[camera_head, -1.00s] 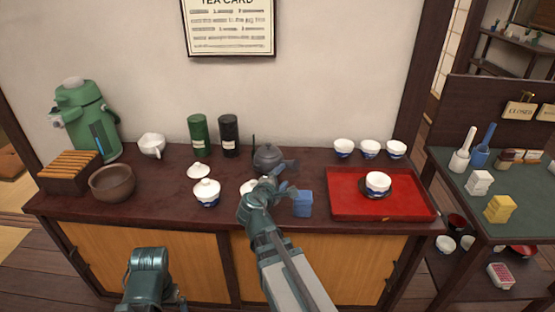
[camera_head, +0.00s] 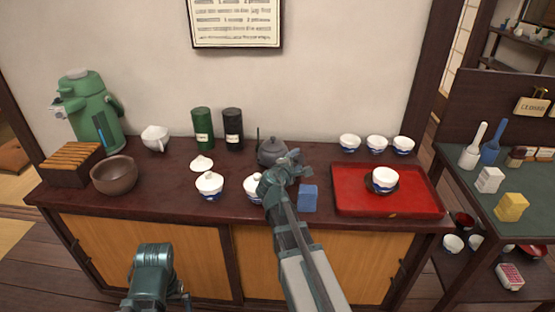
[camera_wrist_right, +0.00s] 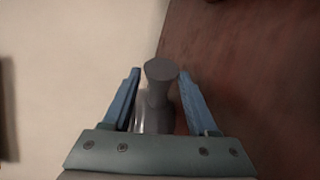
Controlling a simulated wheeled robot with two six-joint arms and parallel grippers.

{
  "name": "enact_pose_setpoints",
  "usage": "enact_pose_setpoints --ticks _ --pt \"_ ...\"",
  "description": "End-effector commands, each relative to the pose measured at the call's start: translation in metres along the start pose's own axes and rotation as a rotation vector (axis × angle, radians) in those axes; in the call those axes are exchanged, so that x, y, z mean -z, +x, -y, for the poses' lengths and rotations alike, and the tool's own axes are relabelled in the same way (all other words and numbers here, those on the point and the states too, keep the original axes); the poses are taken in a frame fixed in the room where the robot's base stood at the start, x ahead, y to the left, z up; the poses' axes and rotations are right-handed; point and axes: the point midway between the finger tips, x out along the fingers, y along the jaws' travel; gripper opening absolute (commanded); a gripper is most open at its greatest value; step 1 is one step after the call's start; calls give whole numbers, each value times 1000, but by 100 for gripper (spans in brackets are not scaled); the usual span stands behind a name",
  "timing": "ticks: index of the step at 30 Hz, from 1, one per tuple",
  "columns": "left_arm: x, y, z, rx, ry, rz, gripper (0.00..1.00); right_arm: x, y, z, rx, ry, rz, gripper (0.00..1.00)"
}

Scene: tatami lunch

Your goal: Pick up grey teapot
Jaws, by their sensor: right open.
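The grey teapot (camera_head: 269,153) stands on the dark wooden counter near the wall, right of the black canister. My right gripper (camera_head: 290,160) is at its right side in the head view and covers part of it. In the right wrist view a grey part of the teapot (camera_wrist_right: 160,95) lies between the two blue fingers of the right gripper (camera_wrist_right: 160,72). The fingers are open, with a gap showing on the left side. Part of my left arm shows at the lower left; its fingers do not show.
A lidded white-and-blue bowl (camera_head: 253,187) is just left of my right wrist. A blue block (camera_head: 308,198) is just right of it. A red tray (camera_head: 350,205) holding a cup is further right. Green (camera_head: 202,122) and black canisters (camera_head: 233,124) stand left of the teapot.

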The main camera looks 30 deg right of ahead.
Motion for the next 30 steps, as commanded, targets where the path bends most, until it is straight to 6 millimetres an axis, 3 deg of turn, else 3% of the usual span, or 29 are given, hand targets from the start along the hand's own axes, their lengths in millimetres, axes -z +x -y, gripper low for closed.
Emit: enact_pose_setpoints --ticks 7,16,23,30 --pt "0 4 0 0 0 0 100 1 10 1 0 0 1 59" --pt "1 15 -1 2 1 0 100 3 51 1 1 1 2 59" --pt "1 14 -1 2 1 0 100 2 52 0 0 0 0 59" --pt "1 14 -1 2 1 0 100 2 52 0 0 0 0 20"
